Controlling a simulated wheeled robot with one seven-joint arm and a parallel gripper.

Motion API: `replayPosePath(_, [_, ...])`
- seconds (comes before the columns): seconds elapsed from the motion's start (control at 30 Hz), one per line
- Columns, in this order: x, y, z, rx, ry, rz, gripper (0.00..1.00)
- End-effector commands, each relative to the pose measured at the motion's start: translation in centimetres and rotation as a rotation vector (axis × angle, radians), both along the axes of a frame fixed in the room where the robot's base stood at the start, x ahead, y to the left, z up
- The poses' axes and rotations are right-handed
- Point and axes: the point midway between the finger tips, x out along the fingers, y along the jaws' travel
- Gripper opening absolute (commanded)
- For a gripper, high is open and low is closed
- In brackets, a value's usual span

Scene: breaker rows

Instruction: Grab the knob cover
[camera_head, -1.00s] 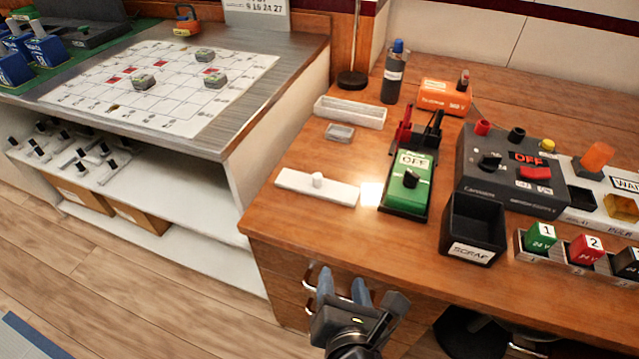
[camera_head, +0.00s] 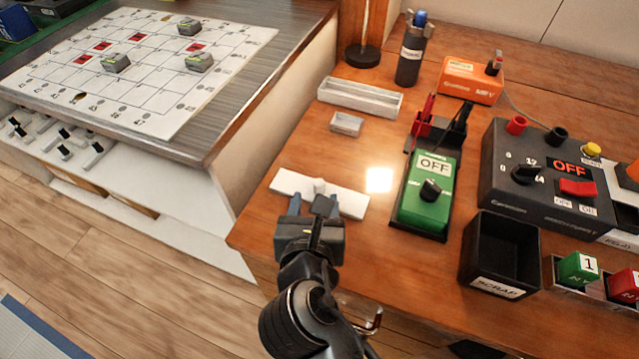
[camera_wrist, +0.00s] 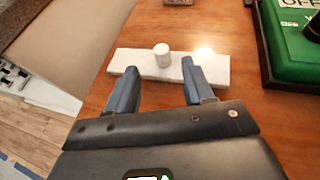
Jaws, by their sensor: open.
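The knob cover looks to be the white flat bar with a short round knob in its middle. It lies on the wooden desk; its bar (camera_head: 350,202) shows in the head view and its knob (camera_wrist: 162,55) in the wrist view. My gripper (camera_head: 312,200) is at the near side of the bar, its blue-grey fingers apart and pointing at the knob. In the wrist view the open fingers (camera_wrist: 157,75) stand left and right of the knob's line, with the knob just beyond the tips. Nothing is between the fingers.
A green OFF meter (camera_head: 427,195) stands to the right of the bar, and a black scrap bin (camera_head: 500,255) further right. A small grey block (camera_head: 346,123) and a white tray (camera_head: 360,96) lie behind. The desk's left edge is close; bare wood surrounds the bar.

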Motion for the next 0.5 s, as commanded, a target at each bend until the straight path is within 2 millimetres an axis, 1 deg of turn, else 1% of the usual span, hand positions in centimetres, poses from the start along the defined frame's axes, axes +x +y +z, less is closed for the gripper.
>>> replayPosePath(0.03, [0.6,0.0,-0.2,0.001,0.000,0.000,0.52])
replayPosePath(0.17, [1.8,-0.2,-0.5,0.001,0.000,-0.002,0.52])
replayPosePath(0.4, [5.0,-0.5,-1.4,0.001,0.000,-0.002,0.52])
replayPosePath(0.5, [5.8,-0.5,-1.8,0.001,0.000,0.000,0.52])
